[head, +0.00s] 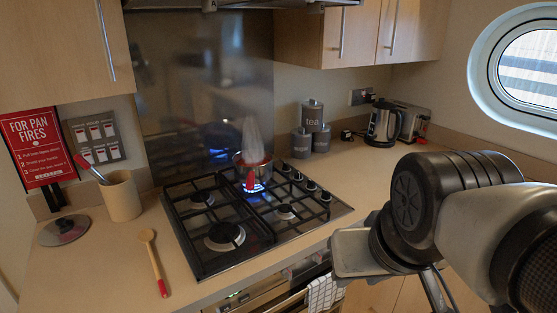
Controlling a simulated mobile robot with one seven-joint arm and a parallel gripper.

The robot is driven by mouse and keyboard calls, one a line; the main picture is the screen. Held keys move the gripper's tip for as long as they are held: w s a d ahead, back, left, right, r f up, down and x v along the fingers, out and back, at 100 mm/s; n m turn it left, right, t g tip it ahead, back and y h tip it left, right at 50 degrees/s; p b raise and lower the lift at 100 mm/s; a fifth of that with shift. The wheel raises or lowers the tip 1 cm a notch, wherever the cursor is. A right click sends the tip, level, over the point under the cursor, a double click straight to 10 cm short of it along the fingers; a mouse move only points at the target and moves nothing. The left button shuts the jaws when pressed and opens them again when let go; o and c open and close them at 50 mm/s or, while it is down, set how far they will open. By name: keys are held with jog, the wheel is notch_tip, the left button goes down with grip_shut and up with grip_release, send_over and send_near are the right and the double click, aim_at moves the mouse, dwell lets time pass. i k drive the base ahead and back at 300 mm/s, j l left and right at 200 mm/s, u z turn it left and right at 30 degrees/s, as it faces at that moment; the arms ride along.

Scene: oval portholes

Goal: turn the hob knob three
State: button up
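The black gas hob (200,265) is set in the worktop at the centre of the head view. Several small dark knobs with pale trim stand in a row along its right side, from the back knob (285,168) to the front knob (325,196). No number shows on them, and their turn angles are too small to read. The back right burner has a blue flame (254,188) under a steaming pan (240,160) with a red handle. My arm fills the lower right, to the right of the knobs and apart from them. My gripper's fingers do not show.
A wooden spoon (153,262), a lid (63,230) and a utensil pot (122,196) are left of the hob. Grey canisters (313,117), a kettle (384,124) and a toaster (412,121) stand behind right. A checked towel (321,294) hangs in front. Worktop right of the knobs is clear.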

aim_at(298, 176)
jog(key=i+l+u, duration=0.35)
jog(key=l, duration=0.3)
jog(key=i+l+u, duration=0.15)
jog(key=l, duration=0.2)
jog(key=i+l+u, duration=0.15)
jog(key=l, duration=0.25)
jog(key=i+l+u, duration=0.2)
jog(key=l, duration=0.2)
jog(key=l+u, duration=0.15)
jog(key=l, duration=0.25)
